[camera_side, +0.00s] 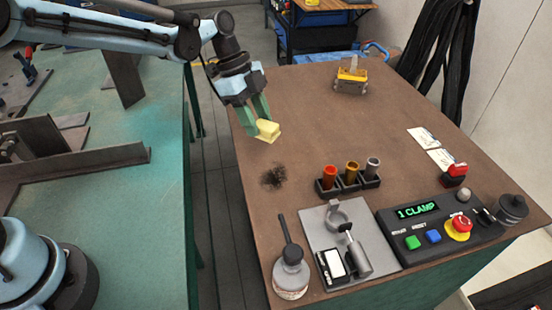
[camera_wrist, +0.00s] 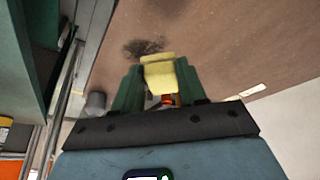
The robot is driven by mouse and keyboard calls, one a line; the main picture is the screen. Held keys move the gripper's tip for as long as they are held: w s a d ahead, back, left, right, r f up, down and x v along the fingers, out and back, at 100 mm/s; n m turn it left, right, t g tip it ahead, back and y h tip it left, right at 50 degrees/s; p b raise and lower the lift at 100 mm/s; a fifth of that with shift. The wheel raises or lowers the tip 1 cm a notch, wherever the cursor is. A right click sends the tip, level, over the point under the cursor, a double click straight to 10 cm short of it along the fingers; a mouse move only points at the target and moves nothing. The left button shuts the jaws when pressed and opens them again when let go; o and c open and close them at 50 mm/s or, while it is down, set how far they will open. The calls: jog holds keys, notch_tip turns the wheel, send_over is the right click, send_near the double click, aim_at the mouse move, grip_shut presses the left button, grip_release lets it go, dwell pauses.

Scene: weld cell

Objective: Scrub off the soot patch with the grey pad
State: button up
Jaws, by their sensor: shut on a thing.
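The soot patch (camera_side: 273,177) is a dark smudge on the brown tabletop, near the table's left edge; it also shows in the wrist view (camera_wrist: 142,47). My gripper (camera_side: 256,117) has green fingers and is shut on a pale yellow pad (camera_side: 267,130). The pad also shows between the fingers in the wrist view (camera_wrist: 159,74). It looks yellow, not grey, and I see no clearly grey pad. In the side view the pad is above the table, up the picture from the soot patch and apart from it.
A grey plate with metal parts (camera_side: 318,222), a bottle (camera_side: 291,273) and a control box reading "1 CLAMP" (camera_side: 435,227) are nearer. The table's middle is clear.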

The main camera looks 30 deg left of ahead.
aim_at(269, 159)
jog(key=shift+f, duration=4.15)
jog(key=shift+s+d+r, duration=0.2)
jog(key=shift+s+d, duration=0.15)
jog(key=shift+d, duration=0.05)
jog(key=shift+c, duration=0.4)
jog(key=shift+s+d+f, duration=0.1)
jog(key=shift+s+d, duration=3.1)
jog(key=shift+w+a, duration=3.55)
jog(key=shift+w, duration=0.2)
jog(key=shift+s+d, duration=0.1)
jog(key=shift+d, duration=0.55)
jog(key=shift+s+d, duration=3.25)
jog(key=shift+w+a, duration=3.6)
jog(key=shift+r, duration=4.1)
